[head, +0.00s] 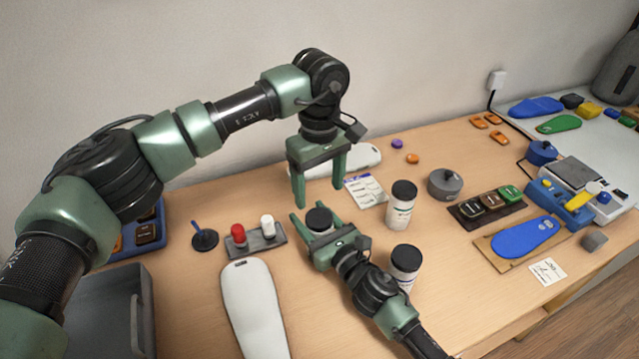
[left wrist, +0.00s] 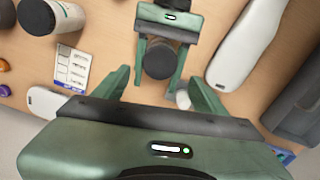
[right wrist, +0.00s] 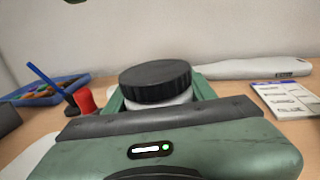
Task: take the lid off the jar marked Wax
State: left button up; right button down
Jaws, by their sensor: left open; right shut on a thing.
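A white jar with a black lid (head: 319,218) stands on the table, and its label cannot be read. My right gripper (head: 313,212) is shut around its body. In the right wrist view the black ribbed lid (right wrist: 155,80) sits on the white jar body (right wrist: 172,102), clear of the fingers. My left gripper (head: 318,202) is open, pointing down just above this jar. In the left wrist view the lid (left wrist: 158,62) lies beyond and between its open fingers. Two similar black-lidded jars stand to the right, one further back (head: 400,210) and one nearer (head: 404,262).
A grey tray (head: 268,245) with a red and a white piece stands left of the held jar. A white insole form (head: 252,310) lies in front. A card (head: 366,191) and a grey round pot (head: 445,183) are to the right. A grey bin (head: 108,310) is at left.

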aim_at(320, 217)
pick_arm(q)
jog(key=m, duration=0.2)
jog(key=shift+r+m, duration=0.25)
jog(key=shift+m, duration=0.05)
jog(key=shift+f, duration=3.9)
jog(key=c, duration=1.5)
jog(key=shift+o, duration=0.2)
jog(key=n, duration=1.3)
jog(key=shift+r+n, duration=0.1)
jog(key=shift+n, duration=0.2)
jog(key=o, duration=1.6)
jog(key=shift+c, duration=0.2)
